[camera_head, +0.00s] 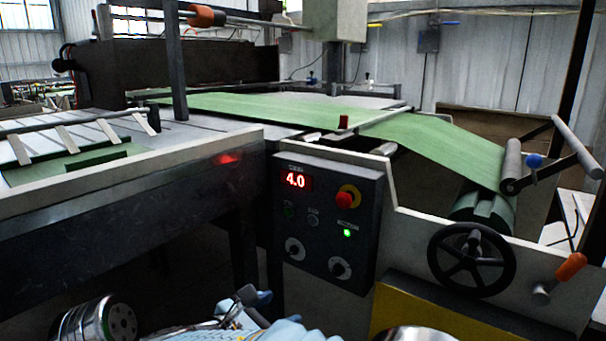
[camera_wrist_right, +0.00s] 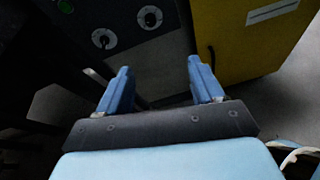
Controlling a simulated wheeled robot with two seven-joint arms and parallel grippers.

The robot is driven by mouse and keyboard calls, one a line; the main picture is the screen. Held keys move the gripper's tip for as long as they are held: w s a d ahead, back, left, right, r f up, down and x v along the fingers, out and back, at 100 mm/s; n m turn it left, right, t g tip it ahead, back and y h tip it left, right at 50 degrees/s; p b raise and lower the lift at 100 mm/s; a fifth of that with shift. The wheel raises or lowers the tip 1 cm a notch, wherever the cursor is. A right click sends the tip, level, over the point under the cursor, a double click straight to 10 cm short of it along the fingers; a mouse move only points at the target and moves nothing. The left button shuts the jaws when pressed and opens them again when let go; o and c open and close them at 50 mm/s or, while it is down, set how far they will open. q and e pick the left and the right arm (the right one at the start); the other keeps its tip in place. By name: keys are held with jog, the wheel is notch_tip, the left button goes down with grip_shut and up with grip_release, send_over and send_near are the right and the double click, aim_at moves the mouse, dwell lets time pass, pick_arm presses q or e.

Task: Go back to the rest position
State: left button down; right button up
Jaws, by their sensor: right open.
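My right gripper (camera_wrist_right: 160,85) is open and empty in the right wrist view, with two blue fingers apart. Below and ahead of it are the dark control panel's knobs (camera_wrist_right: 149,17) and a yellow cabinet (camera_wrist_right: 250,40). In the head view, part of my right gripper (camera_head: 248,304) shows low in the middle, below the control panel (camera_head: 328,228), and touches nothing visible. My left gripper is not in view.
The panel shows a red 4.0 display (camera_head: 296,180), a red stop button (camera_head: 346,200) and a lit green light. A black handwheel (camera_head: 471,259) and orange-handled lever (camera_head: 569,267) stand right. Green web (camera_head: 430,140) runs across the machine. A metal table (camera_head: 150,180) edges the left.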

jog(key=d+f+m+g+y, duration=0.1)
jog(key=d+f+g, duration=0.2)
jog(key=f, duration=0.5)
jog(key=d+f+m+g+y, duration=0.1)
jog(key=d+f+g, duration=0.15)
jog(key=f, duration=0.55)
jog(key=s+d+f+m+g+y, duration=0.1)
jog(key=s+d+f+m+y, duration=0.2)
jog(key=s+f+m, duration=0.2)
jog(key=s+d+f+m+g+y, duration=0.2)
jog(key=s+d+f+m+y, duration=0.2)
jog(key=f+m, duration=0.8)
jog(key=s+d+f+m+g+y, duration=0.2)
jog(key=s+d+f+m+y, duration=0.1)
jog(key=s+f+m, duration=0.4)
notch_tip(320, 180, down, 2)
jog(key=shift+d+f+m+y, duration=0.1)
jog(key=shift+d+m+y, duration=0.25)
jog(key=shift+m, duration=0.75)
jog(key=shift+a, duration=0.1)
